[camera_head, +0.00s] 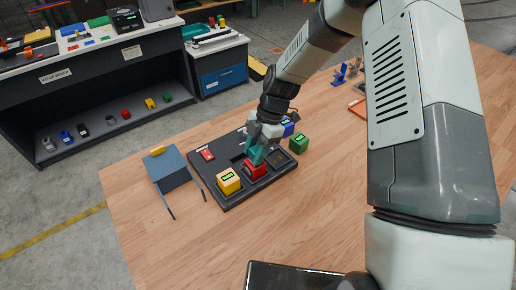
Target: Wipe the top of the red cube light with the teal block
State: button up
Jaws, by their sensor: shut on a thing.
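The red cube light (256,171) sits on the dark tray (232,200) near its front right part, with a dark and green marking on its face. My gripper (258,146) points down above and slightly behind it. It is shut on the teal block (254,156), which hangs tilted just over the red cube's back top edge. I cannot tell whether the block touches the cube's top.
The wooden table's front left is clear.

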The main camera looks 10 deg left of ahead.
jog(key=shift+s+a+r, duration=0.1)
jog(key=shift+s+a, duration=0.75)
notch_tip(320, 180, up, 8)
dwell(0.7)
jog(key=shift+f, duration=3.15)
jog(key=shift+w+d+f, duration=0.25)
jog(key=shift+f, duration=0.2)
jog(key=shift+w+d+f, duration=0.2)
jog(key=shift+f, duration=0.25)
jog(key=shift+w+d, duration=1.05)
jog(key=shift+s+a, duration=1.5)
notch_tip(320, 180, up, 8)
